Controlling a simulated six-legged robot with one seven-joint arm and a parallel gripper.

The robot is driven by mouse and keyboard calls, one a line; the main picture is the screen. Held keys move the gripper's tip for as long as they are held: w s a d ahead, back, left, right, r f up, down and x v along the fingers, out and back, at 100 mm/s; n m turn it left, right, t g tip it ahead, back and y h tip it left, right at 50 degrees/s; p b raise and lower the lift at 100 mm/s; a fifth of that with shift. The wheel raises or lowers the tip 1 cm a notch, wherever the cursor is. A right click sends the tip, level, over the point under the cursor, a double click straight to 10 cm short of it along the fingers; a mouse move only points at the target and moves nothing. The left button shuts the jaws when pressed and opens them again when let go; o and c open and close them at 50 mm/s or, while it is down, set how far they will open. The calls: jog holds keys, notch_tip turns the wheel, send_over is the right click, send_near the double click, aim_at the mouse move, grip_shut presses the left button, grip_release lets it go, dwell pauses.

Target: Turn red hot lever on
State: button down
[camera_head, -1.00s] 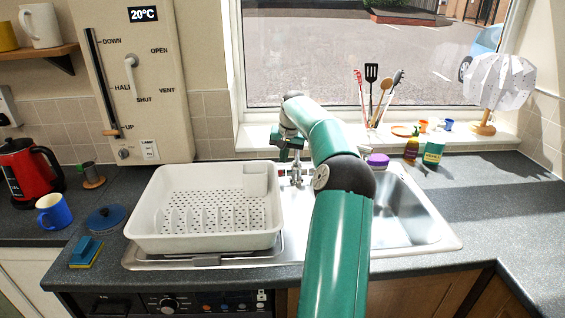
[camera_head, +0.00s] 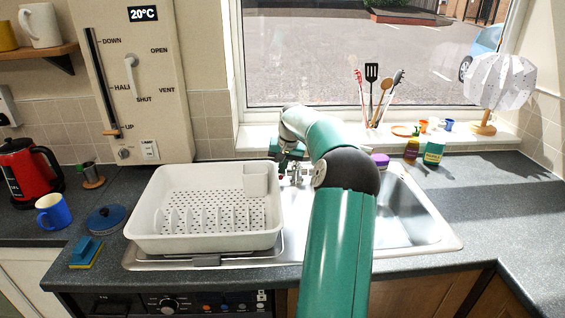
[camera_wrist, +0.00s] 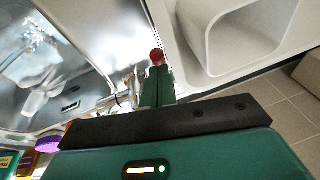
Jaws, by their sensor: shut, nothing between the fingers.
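The red lever knob (camera_wrist: 157,57) shows in the wrist view, just beyond the fingertips of my gripper (camera_wrist: 158,72). The fingers are shut and empty, pointing at the knob; I cannot tell whether they touch it. In the head view my gripper (camera_head: 283,172) is low beside the chrome tap (camera_head: 297,172), between the dish rack and the sink basin. The lever's shaft is mostly hidden behind my fingers, so its angle cannot be told.
The white dish rack (camera_head: 160,228) stands close left of my gripper, and its wall also shows in the wrist view (camera_wrist: 196,40). The sink basin (camera_head: 395,215) is to the right. A purple-topped item (camera_head: 380,160) and bottles stand behind it, below the window.

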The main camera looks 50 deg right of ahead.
dwell(0.4)
jog(key=v, duration=1.3)
jog(key=shift+s+r, duration=0.25)
jog(key=shift+r, duration=0.1)
jog(key=shift+a, duration=0.1)
jog(key=w+a+r+n+h, duration=0.1)
jog(key=w+a+r+n, duration=0.15)
jog(key=a, duration=1.35)
jog(key=w+a+r+n, duration=0.1)
jog(key=a+r+n, duration=0.15)
jog(key=a, duration=1.45)
jog(key=s+a+f+n+t+y, duration=0.1)
jog(key=s+a+f+n, duration=0.2)
jog(key=s+a, duration=0.6)
jog(key=s+a+f+n+t+y, duration=0.1)
jog(key=s+a+f+n, duration=0.2)
jog(key=s+a+f, duration=0.4)
jog(key=s+a, duration=0.3)
jog(key=a, duration=0.1)
jog(key=shift+t, duration=0.4)
jog(key=shift+a, duration=0.15)
